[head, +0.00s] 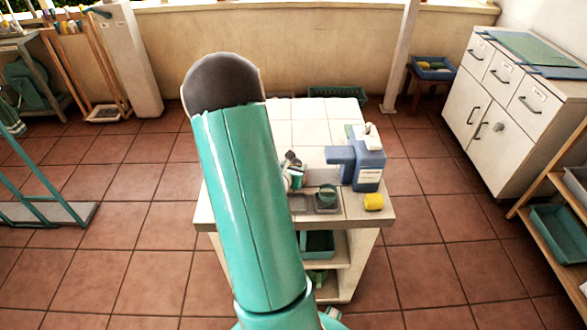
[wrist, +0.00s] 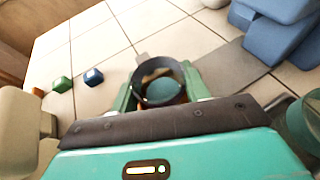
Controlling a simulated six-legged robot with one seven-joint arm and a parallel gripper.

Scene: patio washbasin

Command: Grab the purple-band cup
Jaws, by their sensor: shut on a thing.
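In the wrist view my gripper (wrist: 160,90) has its two green fingers on either side of a round cup (wrist: 143,72) and is shut on it. I look down into the cup: its rim is dark and its inside shows teal and brown. No purple band shows on it from here, as its outer wall is mostly hidden. In the head view my gripper (head: 292,177) is at the tiled counter (head: 318,118), largely hidden behind my arm. I cannot tell whether the cup is lifted off the counter.
A blue dispenser (head: 369,165) stands right of my gripper. Small blue (wrist: 93,76) and green (wrist: 62,85) pieces lie left in the wrist view. The counter's back is clear.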

